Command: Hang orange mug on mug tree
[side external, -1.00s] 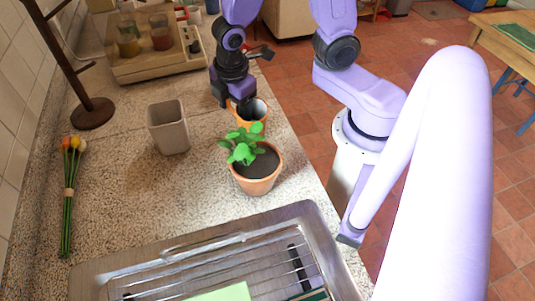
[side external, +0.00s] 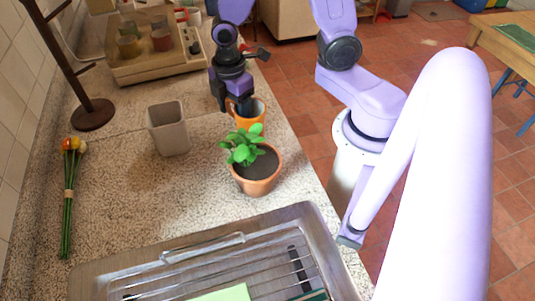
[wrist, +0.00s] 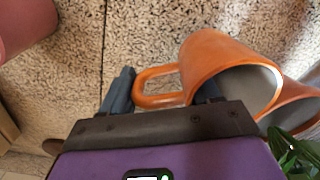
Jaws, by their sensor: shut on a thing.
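The orange mug (side external: 256,115) is at the right side of the counter, just behind the potted plant. In the wrist view the mug (wrist: 205,57) lies tilted across the picture, with its grey inside facing lower right and its handle toward the left. My gripper (side external: 233,106) points down at the mug's handle side. In the wrist view my gripper (wrist: 163,90) has one finger left of the handle and the other against the mug, and it is shut on the mug. The brown mug tree (side external: 58,53) stands at the far left; its top is cut off.
A potted plant (side external: 258,182) stands close in front of the mug. A grey square cup (side external: 168,130) stands between mug and tree. Flowers (side external: 68,205) lie at left, a metal dish rack (side external: 318,235) is in front, and a beige tray (side external: 155,70) is behind.

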